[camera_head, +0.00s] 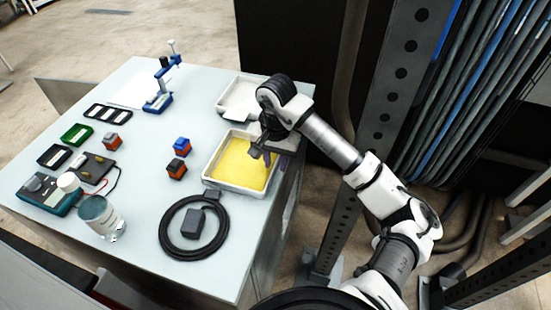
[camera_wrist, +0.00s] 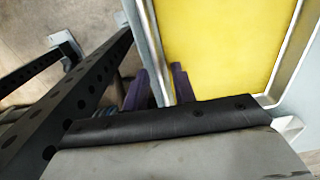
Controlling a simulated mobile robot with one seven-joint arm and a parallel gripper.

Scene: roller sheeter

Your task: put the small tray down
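A small white-rimmed tray (camera_head: 209,180) with a yellow bottom stands at the right edge of the table. It also shows in the wrist view (camera_wrist: 283,58), where yellow fills its inside. My gripper (camera_head: 262,156) is at the tray's right-hand rim. In the wrist view its two purple fingers (camera_wrist: 160,84) straddle the tray wall, one inside over the yellow, the other outside. A gap shows between the fingers, wider than the rim. Contact with the wall is hard to make out. A second, pale tray (camera_head: 238,98) sits behind, partly hidden by my arm.
A perforated dark post (camera_head: 397,75) stands close to the right of the table.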

